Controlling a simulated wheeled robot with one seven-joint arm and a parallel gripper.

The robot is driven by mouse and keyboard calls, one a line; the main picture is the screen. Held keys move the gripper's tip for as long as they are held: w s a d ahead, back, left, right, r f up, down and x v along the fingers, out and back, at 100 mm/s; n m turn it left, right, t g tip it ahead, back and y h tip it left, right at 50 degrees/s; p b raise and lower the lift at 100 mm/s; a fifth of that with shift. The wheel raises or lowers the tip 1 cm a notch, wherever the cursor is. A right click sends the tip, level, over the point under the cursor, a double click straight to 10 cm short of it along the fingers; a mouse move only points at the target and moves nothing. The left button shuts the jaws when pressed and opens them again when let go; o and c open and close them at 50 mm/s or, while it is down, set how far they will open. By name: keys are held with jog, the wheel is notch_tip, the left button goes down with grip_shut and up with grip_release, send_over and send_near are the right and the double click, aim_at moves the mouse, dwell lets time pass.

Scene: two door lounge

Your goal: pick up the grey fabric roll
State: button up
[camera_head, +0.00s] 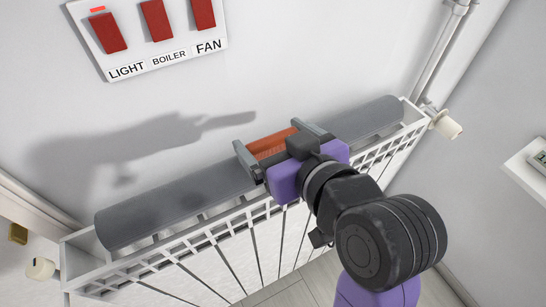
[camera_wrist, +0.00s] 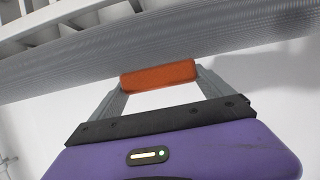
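The grey fabric roll (camera_head: 165,208) lies lengthwise along the top of the white radiator, against the wall. My gripper (camera_head: 280,143) is over the middle of the roll and hides part of it. An orange ribbed block (camera_head: 272,144) spans the gap between my two grey fingers, which touch its ends. In the wrist view the orange block (camera_wrist: 158,75) sits between the fingertips, with the grey roll (camera_wrist: 200,30) running behind it. My fingers are not around the roll. I cannot tell whether the block touches the roll.
The slatted white radiator (camera_head: 225,232) is under the roll, with a valve knob (camera_head: 446,124) at its right end and another (camera_head: 41,268) at its left. A panel (camera_head: 160,48) with three red switches is on the wall above.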

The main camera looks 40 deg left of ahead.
jog(key=shift+r, duration=0.1)
jog(key=c, duration=1)
jog(key=shift+c, duration=0.2)
